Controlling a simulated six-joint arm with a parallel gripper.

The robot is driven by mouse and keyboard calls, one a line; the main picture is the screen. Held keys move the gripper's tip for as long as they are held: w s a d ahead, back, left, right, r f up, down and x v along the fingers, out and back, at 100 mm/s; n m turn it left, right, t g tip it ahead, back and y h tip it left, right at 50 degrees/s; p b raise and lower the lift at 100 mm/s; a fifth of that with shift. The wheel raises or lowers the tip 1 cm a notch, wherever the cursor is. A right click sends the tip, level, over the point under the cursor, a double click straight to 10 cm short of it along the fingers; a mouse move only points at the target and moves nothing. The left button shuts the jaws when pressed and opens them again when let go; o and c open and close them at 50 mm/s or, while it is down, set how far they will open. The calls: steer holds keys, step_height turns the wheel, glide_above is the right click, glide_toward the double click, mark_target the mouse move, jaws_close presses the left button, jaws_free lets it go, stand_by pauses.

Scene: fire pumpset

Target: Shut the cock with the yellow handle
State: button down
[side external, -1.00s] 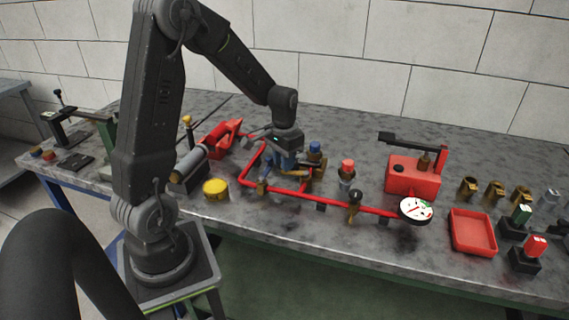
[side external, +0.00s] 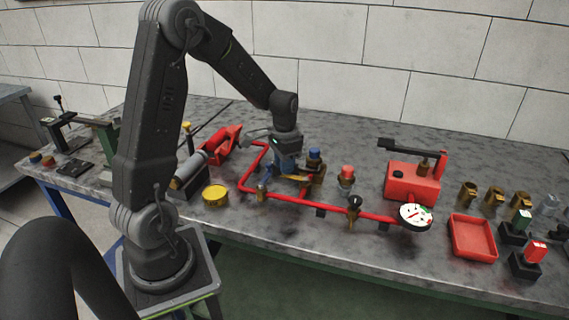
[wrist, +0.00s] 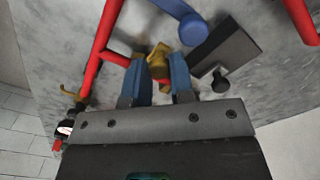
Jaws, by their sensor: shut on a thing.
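My gripper (wrist: 159,75) has its two blue fingers closed around a small yellow-brass piece (wrist: 158,58), which I take for the cock's yellow handle. The fingers hide much of it, and I cannot tell its exact angle to the pipe. The red pipe (wrist: 97,55) runs beside it, with a short branch reaching toward the fingers. In the side view my gripper (side external: 287,168) is low over the pipe loop (side external: 290,198), and the cock beneath it is mostly hidden. Brass metal (side external: 318,174) shows just right of the fingers.
A blue-capped fitting (side external: 314,155) stands close right of my gripper, and a red-capped one (side external: 347,172) farther right. A white gauge (side external: 415,216) sits at the pipe's end. A yellow round tin (side external: 215,195) lies left.

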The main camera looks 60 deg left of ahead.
steer(key=c, duration=1)
jaws_free()
step_height(320, 180, up, 14)
steer(key=shift+f, duration=0.1)
steer(key=s+d+r+t, duration=0.1)
steer(key=s+d+t, duration=0.1)
steer(key=s+d, duration=0.3)
steer(key=s+d+t, duration=0.1)
steer(key=s+d, duration=0.3)
steer(key=d, duration=0.4)
steer(key=s+d+r+t, duration=0.1)
steer(key=s+d+t, duration=0.1)
steer(key=s+d, duration=0.3)
steer(key=shift+s+d+r+t, duration=0.15)
steer(key=shift+s+d, duration=0.05)
steer(key=shift+d, duration=0.35)
steer(key=shift+s+d+r+t, duration=0.15)
steer(key=shift+d, duration=0.35)
